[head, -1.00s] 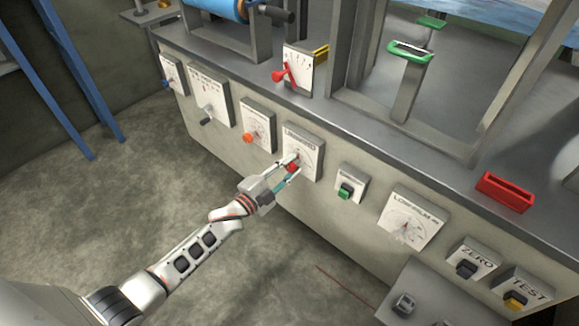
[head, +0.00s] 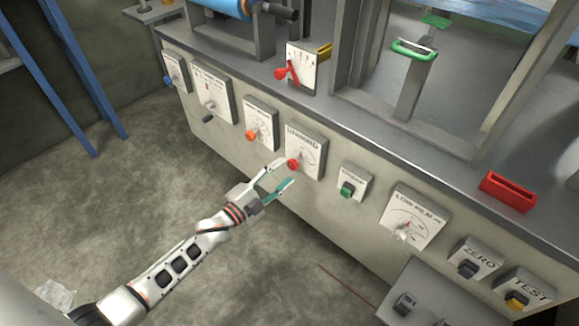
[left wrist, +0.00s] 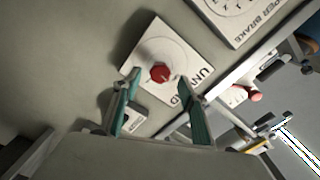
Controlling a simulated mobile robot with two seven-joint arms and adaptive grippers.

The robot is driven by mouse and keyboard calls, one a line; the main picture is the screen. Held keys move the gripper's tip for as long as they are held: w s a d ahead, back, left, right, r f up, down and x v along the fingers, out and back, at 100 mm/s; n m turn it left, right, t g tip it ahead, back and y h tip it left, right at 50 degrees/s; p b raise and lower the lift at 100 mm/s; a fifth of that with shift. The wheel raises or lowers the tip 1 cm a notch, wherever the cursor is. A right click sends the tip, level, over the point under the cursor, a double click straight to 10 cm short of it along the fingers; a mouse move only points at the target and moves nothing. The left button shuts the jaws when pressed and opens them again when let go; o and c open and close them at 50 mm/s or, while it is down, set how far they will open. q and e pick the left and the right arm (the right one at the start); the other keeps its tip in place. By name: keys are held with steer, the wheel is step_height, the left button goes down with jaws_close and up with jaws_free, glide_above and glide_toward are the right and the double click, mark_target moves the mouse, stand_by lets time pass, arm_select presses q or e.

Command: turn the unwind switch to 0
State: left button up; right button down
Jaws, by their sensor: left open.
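The unwind switch is a red knob (head: 293,164) on a white plate lettered UNWIND (head: 307,146) on the front of the machine. In the left wrist view the red knob (left wrist: 161,73) sits on its tilted plate (left wrist: 185,50), ahead of the fingers and between their lines. My left gripper (head: 283,175) is open and empty, a little below and left of the knob, apart from it. The open teal fingers also show in the left wrist view (left wrist: 155,95). Which way the knob points is too small to tell. My right gripper is not in view.
A plate with an orange knob (head: 250,134) is to the left of the switch. A green switch (head: 347,188) and a white dial (head: 412,217) are to the right. A red lever (head: 282,74) stands above on the ledge.

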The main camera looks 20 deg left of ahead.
arm_select(q)
steer(key=v, duration=0.7)
stand_by(0.3)
